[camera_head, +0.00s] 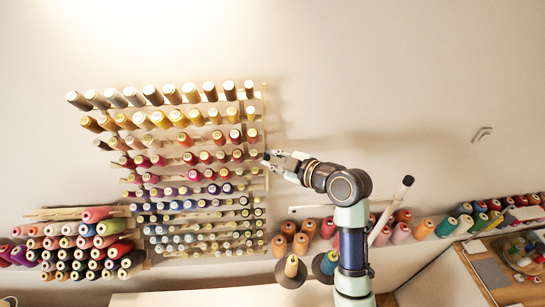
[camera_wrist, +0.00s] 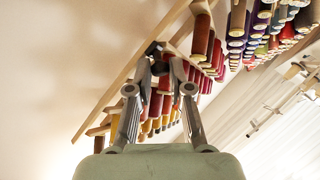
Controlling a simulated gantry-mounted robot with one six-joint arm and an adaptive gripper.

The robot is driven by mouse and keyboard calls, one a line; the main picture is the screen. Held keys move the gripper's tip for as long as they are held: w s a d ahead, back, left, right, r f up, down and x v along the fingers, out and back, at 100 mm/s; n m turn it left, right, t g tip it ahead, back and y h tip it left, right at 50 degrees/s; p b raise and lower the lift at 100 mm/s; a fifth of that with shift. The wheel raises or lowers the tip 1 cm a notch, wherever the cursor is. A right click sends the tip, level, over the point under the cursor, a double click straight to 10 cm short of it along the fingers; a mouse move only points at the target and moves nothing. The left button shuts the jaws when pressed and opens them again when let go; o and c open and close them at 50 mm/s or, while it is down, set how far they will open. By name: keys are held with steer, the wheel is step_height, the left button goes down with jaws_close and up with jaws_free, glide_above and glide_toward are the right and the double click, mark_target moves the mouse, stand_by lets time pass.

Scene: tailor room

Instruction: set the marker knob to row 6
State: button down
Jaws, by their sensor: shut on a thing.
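The thread rack (camera_head: 264,105) hangs on the wall at left, with rows of spools running from dark at the top through yellow, red and purple to dark below. A wooden strip runs along its right edge and crosses the wrist view diagonally. My gripper (camera_head: 270,155) is at this right edge, level with the red spools. In the wrist view my gripper (camera_wrist: 160,62) is shut on the small dark marker knob (camera_wrist: 154,47) beside the strip. The fingers hide part of the knob. I cannot read any row numbers.
A smaller rack of lying spools (camera_head: 85,245) stands at lower left. More spools (camera_head: 300,243) line a shelf at lower right, near a work table (camera_head: 470,270). The wall right of the rack is mostly clear. Red spools (camera_wrist: 200,38) hang close to my fingers.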

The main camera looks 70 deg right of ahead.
steer(key=shift+r, duration=0.1)
steer(key=c, duration=1.1)
jaws_free()
steer(key=shift+s, duration=0.1)
